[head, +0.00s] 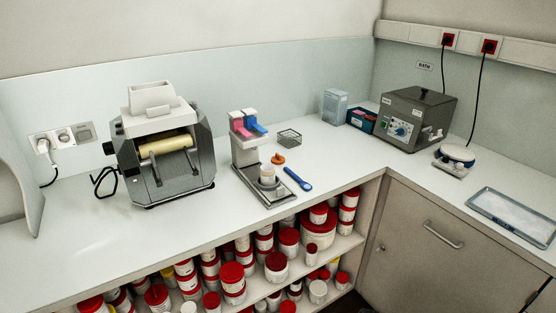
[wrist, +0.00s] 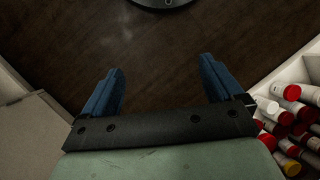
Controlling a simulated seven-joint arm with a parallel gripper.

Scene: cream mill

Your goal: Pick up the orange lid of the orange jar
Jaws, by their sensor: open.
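A small orange lid (head: 278,158) lies on the white counter, just right of the mixing stand (head: 246,150) and behind a blue spatula-like tool (head: 297,179). A small pale jar (head: 267,174) stands on the base of the stand; I cannot make out clear orange on it. My gripper (wrist: 161,85) shows only in the wrist view. Its two blue fingers are wide apart with nothing between them. It points down at a dark wooden floor, away from the lid. The lid and jar are not in the wrist view.
A three-roll mill (head: 165,150) stands left on the counter, and a wire basket (head: 290,138) sits behind the lid. A grey bath box (head: 415,118) and a metal tray (head: 512,213) are at the right. Shelves below hold several red-capped jars (head: 233,278). The front left counter is clear.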

